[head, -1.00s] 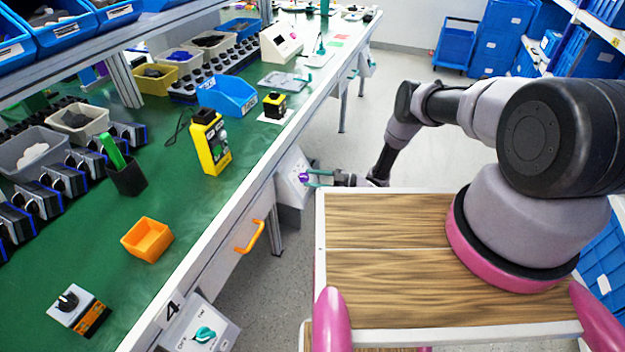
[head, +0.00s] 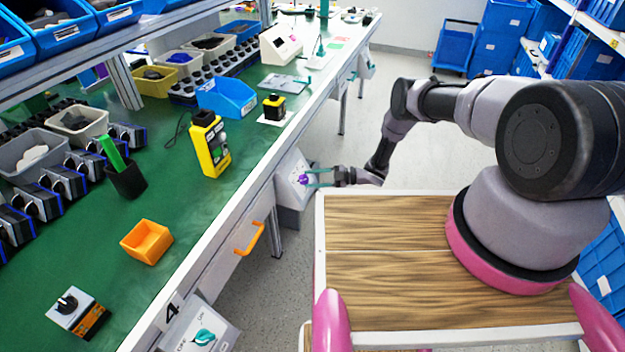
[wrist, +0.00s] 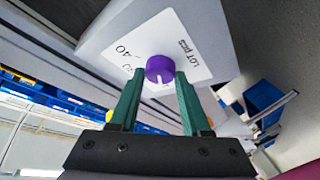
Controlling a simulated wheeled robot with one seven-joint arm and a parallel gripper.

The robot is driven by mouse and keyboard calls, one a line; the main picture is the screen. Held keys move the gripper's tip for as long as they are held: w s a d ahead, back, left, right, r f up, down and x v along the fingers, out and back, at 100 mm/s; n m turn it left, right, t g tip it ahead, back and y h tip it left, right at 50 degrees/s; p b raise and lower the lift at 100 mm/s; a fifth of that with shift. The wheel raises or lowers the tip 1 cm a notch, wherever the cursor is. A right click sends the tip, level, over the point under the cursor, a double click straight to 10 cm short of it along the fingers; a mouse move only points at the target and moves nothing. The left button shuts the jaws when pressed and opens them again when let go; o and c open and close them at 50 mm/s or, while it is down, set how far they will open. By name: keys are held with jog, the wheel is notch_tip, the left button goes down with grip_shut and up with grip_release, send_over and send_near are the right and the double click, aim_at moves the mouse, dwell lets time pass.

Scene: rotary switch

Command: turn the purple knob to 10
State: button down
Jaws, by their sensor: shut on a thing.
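The purple knob (wrist: 160,69) sits on a white dial plate (wrist: 150,45) marked "LOT pcs", with "40" and a partly hidden number legible. A white pointer notch on the knob faces the bottom of the wrist view. My gripper (wrist: 160,88) has its two green fingertips on either side of the knob, shut on it. In the head view the knob (head: 303,179) is small, on a sloped grey box at the bench's side, with my gripper (head: 312,178) reaching it from the right. The 10 mark cannot be made out.
The box (head: 290,190) hangs beside the green-topped bench (head: 180,225). A second box with a teal knob (head: 204,338) is at the near end, below an orange handle (head: 250,240). Open floor (head: 385,130) lies beyond the arm.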

jog(key=shift+d, duration=0.1)
jog(key=shift+c, duration=1.8)
grip_release()
jog(key=d+r, duration=0.1)
jog(key=d, duration=0.9)
jog(key=shift+d+r, duration=0.15)
jog(key=shift+d, duration=0.2)
